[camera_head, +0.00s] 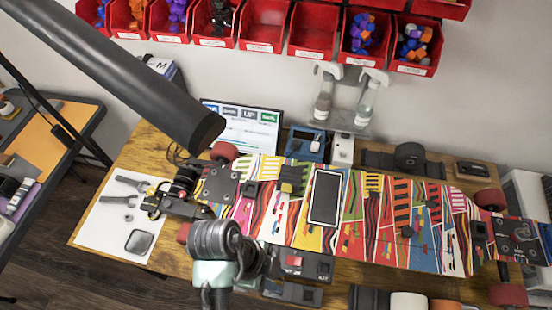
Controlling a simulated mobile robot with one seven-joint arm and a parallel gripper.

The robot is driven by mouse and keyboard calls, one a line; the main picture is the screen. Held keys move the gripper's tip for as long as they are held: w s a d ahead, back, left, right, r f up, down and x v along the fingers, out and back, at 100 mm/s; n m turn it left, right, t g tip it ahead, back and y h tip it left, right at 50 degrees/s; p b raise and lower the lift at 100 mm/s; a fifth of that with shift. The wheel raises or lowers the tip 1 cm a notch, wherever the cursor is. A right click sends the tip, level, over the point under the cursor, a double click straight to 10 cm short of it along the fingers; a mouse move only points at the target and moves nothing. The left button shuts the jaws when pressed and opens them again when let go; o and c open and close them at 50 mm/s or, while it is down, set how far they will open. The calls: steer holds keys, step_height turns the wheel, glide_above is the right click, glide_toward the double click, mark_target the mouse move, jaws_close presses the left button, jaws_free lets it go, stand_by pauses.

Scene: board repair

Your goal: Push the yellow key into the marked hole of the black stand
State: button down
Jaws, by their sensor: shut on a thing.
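My gripper (163,203) is at the left end of the workbench, over the right edge of the white mat, reaching left from my wrist. A low black unit (311,266) with a red patch and small lettering like "KEY" lies in front of the skateboard, right of my wrist. It may be the black stand. I cannot make out its hole. My gripper is well to the left of it.
The colourful skateboard deck (382,222) with a phone-like device (325,198) fills the middle of the workbench. Tools lie on the white mat (105,226). Bottles (323,108), a screen (246,125) and red wall bins (262,28) are behind. Another black block (292,291) lies in front.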

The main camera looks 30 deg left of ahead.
steer(key=shift+f+b, duration=2.65)
steer(key=shift+f, duration=1.8)
steer(key=shift+f+b, duration=0.35)
steer(key=shift+f, duration=1.4)
stand_by(0.3)
steer(key=c, duration=0.6)
jaws_free()
steer(key=shift+r, duration=0.1)
steer(key=shift+w, duration=0.1)
steer(key=shift+c, duration=0.4)
steer(key=shift+o, duration=0.4)
